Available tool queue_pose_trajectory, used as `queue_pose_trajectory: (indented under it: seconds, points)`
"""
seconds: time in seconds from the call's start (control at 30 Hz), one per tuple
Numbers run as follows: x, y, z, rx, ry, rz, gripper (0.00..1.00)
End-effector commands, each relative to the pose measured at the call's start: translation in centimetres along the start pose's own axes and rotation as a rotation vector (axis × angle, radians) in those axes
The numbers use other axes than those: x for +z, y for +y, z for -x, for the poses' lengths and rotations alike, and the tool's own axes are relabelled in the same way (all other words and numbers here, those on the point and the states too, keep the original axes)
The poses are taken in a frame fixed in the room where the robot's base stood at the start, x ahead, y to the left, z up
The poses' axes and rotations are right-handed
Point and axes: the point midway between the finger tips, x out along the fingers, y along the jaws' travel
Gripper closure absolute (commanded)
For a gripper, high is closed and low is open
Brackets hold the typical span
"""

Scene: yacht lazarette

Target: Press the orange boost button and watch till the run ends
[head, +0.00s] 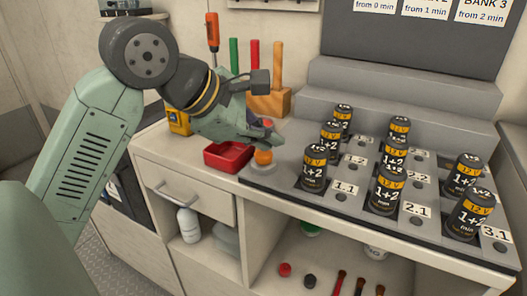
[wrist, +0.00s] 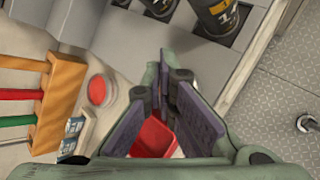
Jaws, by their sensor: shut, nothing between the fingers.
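The orange boost button (head: 263,157) is a small dome on a round grey base (head: 262,170) at the counter's front edge, left of the cell rack. My gripper (head: 268,140) is shut and empty, pointing down just above the button. I cannot tell if the fingertips touch it. In the wrist view, my fingers (wrist: 164,75) are together and the button does not show; they may hide it. Black 12 V cells marked "1+2 min" (head: 314,168) stand upright in the grey rack (head: 345,205), with slot labels such as 1.1 and 2.1.
A red tray (head: 228,157) lies left of the button, and a red round object (wrist: 98,90) shows in the wrist view. A wooden block (head: 268,103) with coloured handles stands behind. A dark board with bank signs (head: 425,10) is above the rack. Open shelves (head: 330,265) are below.

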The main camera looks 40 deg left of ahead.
Motion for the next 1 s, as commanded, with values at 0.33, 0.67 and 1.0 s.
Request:
queue_pose_trajectory:
  seconds: [0.33, 0.67, 1.0]
  points:
    - [-0.23, -0.23, -0.32, 0.0, 0.0, 0.0, 1.0]
    - [-0.43, -0.42, -0.58, 0.0, 0.0, 0.0, 1.0]
    - [-0.43, -0.41, -0.58, -0.001, 0.0, 0.0, 1.0]
